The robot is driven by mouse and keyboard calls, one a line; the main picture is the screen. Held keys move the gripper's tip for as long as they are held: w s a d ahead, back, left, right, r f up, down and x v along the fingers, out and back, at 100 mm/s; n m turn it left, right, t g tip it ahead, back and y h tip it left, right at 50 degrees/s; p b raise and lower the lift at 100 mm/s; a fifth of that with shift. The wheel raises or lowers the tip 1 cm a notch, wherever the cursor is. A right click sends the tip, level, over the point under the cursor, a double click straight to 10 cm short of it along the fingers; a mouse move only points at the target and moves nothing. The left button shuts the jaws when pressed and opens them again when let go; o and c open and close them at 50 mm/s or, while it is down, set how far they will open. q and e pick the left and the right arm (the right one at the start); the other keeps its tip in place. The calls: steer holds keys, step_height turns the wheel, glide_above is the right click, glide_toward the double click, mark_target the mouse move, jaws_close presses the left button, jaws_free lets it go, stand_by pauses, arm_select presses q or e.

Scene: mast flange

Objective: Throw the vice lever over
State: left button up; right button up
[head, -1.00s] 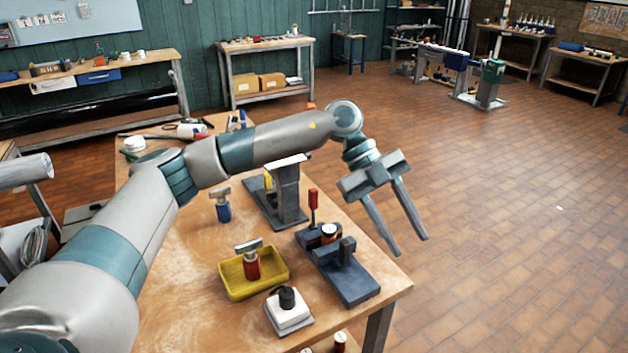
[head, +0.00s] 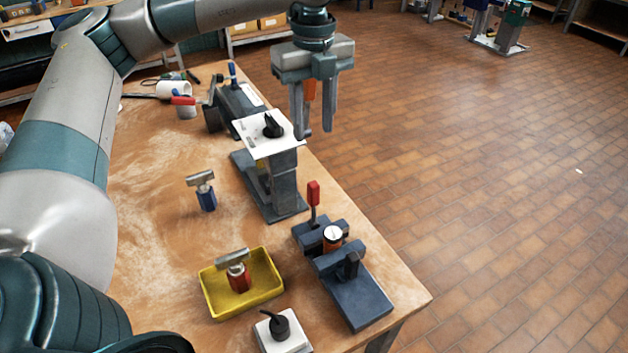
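The dark grey vice (head: 355,298) sits near the bench's right edge, with a round white-topped part (head: 332,236) between its jaws. Its lever (head: 313,194) has a red handle and stands nearly upright at the vice's far end. My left gripper (head: 316,132) is open, with its two fingers pointing down and apart. In the picture it is above the lever and beside the white plate; how far apart they are in depth I cannot tell. An orange patch (head: 309,90) shows between the fingers, seemingly behind them. My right gripper is not in view.
A grey stand (head: 284,190) carries a white plate (head: 258,143) with a black knob. A yellow tray (head: 215,296) holds a red T-handled piece. A blue T-handled piece (head: 207,197) and a white block with black knob (head: 283,335) stand nearby. Tiled floor lies right of the bench.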

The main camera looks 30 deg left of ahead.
mark_target(313, 183)
arm_select(q)
steer(key=shift+s+d+r, duration=0.1)
steer(key=shift+s+d, duration=0.05)
steer(key=shift+s, duration=0.1)
step_height(313, 183, down, 17)
steer(key=p, duration=0.5)
steer(key=shift+w+r+p, duration=0.1)
steer(key=shift+r+p, duration=0.1)
steer(key=shift+p, duration=0.15)
steer(key=shift+f, duration=0.45)
jaws_close()
